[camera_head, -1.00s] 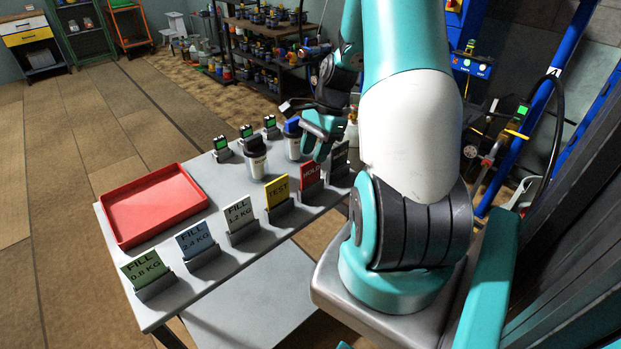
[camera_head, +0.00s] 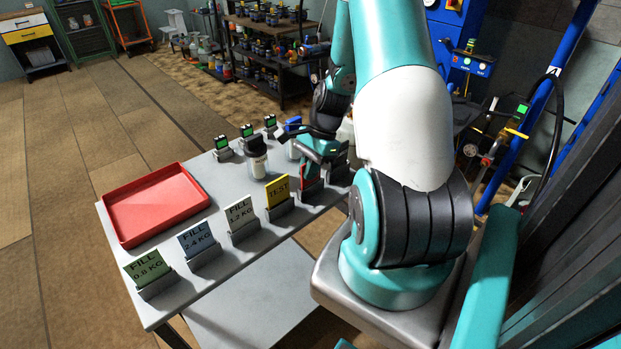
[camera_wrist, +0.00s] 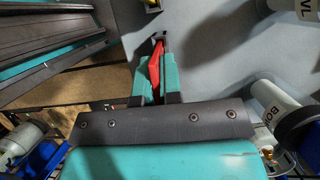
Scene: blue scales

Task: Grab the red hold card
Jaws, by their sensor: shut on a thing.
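The red hold card (camera_wrist: 155,66) stands between the two fingers of my gripper (camera_wrist: 156,75) in the wrist view, and the fingers are shut on it. In the head view my gripper (camera_head: 318,160) is lowered over the card's place in the row and covers most of it. Only a red strip of the card (camera_head: 311,184) shows below the fingers, at its dark holder. I cannot tell whether its lower edge is still inside the holder.
Yellow test card (camera_head: 278,191) stands just left of my gripper. White (camera_head: 240,212), blue (camera_head: 196,239) and green (camera_head: 147,268) fill cards follow leftward. A red tray (camera_head: 152,204) lies at the table's left. A white bottle (camera_head: 256,158) and small green-screened scales stand behind.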

